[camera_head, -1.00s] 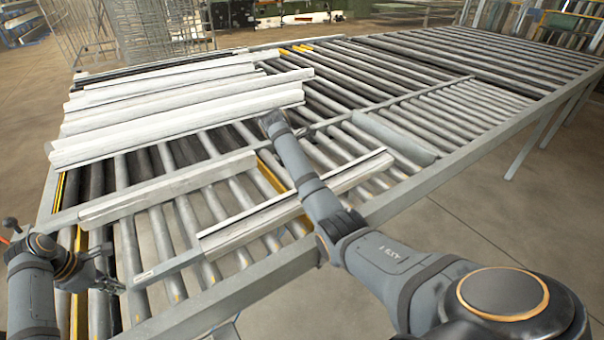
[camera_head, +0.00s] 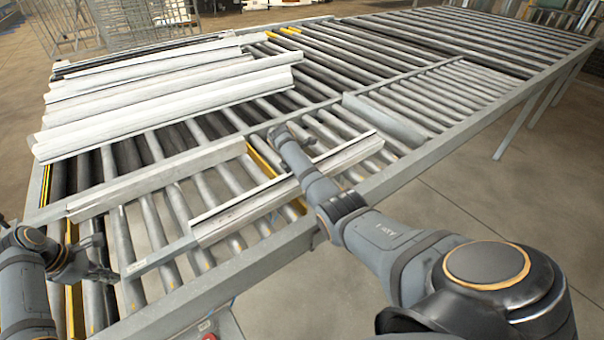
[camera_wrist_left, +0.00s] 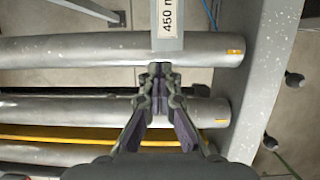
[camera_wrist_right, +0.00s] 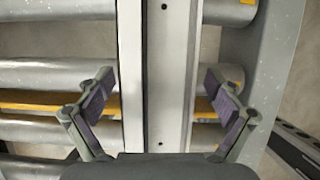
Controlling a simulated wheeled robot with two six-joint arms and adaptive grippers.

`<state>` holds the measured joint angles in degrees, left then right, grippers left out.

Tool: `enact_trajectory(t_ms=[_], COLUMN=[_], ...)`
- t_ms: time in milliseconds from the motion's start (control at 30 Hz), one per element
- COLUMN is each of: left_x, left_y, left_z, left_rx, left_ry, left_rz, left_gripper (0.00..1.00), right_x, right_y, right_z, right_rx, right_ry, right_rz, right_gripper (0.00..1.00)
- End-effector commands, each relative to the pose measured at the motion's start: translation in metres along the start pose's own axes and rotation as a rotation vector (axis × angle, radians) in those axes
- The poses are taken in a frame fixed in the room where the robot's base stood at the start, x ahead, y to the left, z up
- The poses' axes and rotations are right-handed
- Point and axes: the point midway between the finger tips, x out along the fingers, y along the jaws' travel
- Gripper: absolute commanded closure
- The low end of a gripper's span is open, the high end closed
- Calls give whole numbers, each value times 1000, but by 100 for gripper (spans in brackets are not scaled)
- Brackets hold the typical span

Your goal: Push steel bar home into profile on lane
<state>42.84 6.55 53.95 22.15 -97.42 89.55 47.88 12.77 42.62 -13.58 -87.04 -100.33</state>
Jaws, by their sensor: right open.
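The steel bar (camera_head: 158,258) is a thin grey flat strip sticking out of the near-left end of the pale profile (camera_head: 235,214) on the front lane. In the left wrist view its labelled end (camera_wrist_left: 167,22) lies just ahead of my left gripper (camera_wrist_left: 160,72). The left fingers are together in line with the bar; I cannot tell whether they touch it. In the head view the left gripper (camera_head: 112,275) is beside the bar's outer end.
Several white profiles (camera_head: 165,100) lie at the back left of the roller table. Another profile (camera_head: 155,181) lies behind the front lane, and a grey piece (camera_head: 383,117) lies further right. The table's front rail (camera_head: 420,160) runs close beside the lane. Rollers at the far right are bare.

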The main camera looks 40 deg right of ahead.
Motion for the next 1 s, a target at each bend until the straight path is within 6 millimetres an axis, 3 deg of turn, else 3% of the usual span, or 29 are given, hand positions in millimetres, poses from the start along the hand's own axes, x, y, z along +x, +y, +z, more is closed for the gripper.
enact_trajectory(t_ms=[167,800,1000], left_x=[0,0,1], left_y=[0,0,0], left_z=[0,0,4], left_rx=[0,0,1], left_ry=[0,0,0], left_rz=[0,0,0], left_gripper=[100,100,100], right_x=[0,0,0], right_y=[0,0,0], right_z=[0,0,0], right_rx=[0,0,0], right_ry=[0,0,0], right_rz=[0,0,0], right_gripper=[8,94,97])
